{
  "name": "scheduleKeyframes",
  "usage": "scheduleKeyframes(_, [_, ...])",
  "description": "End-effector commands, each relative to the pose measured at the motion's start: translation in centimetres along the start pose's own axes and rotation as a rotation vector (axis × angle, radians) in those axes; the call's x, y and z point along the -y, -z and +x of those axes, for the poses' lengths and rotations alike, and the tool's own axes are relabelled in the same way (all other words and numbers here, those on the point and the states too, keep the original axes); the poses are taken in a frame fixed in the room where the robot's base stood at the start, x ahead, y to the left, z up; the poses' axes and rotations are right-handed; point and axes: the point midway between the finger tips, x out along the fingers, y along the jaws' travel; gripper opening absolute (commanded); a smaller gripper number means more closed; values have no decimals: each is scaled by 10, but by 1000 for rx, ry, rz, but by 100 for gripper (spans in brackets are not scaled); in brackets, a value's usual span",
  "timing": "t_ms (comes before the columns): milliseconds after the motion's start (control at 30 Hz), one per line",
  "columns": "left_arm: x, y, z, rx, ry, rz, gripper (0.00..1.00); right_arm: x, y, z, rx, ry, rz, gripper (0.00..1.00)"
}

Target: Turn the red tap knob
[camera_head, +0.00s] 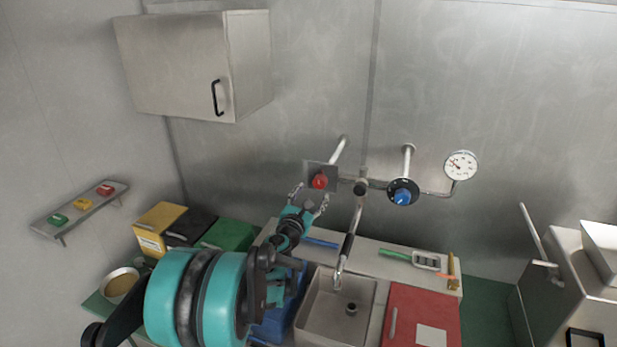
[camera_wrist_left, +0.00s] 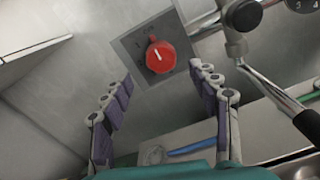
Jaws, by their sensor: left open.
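The red tap knob (camera_head: 320,181) sits on a square grey plate on the wall piping, above the sink. In the left wrist view the red knob (camera_wrist_left: 160,57) shows a white pointer line and lies ahead of and between my fingertips. My left gripper (camera_head: 309,196) is open and just below and in front of the knob, with a finger to each side. In the left wrist view the fingers of my left gripper (camera_wrist_left: 150,80) are spread and hold nothing. I see no contact with the knob. My right gripper is not in view.
A blue knob (camera_head: 403,196) and a gauge (camera_head: 461,165) are on the piping to the right. The faucet spout (camera_head: 347,247) hangs over the sink (camera_head: 313,325). A wall cabinet (camera_head: 190,65) is at upper left. A red box (camera_head: 421,310) stands right of the sink.

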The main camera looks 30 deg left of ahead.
Motion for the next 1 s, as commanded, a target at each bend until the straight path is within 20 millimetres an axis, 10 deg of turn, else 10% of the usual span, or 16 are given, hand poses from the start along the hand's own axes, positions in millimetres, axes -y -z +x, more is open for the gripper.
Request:
scheduleKeyframes(400, [0,0,62,0,-1,-4,61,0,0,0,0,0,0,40])
scheduleKeyframes(800, [0,0,73,0,-1,-5,61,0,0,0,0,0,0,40])
scheduleKeyframes(1000, [0,0,73,0,-1,-5,11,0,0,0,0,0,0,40])
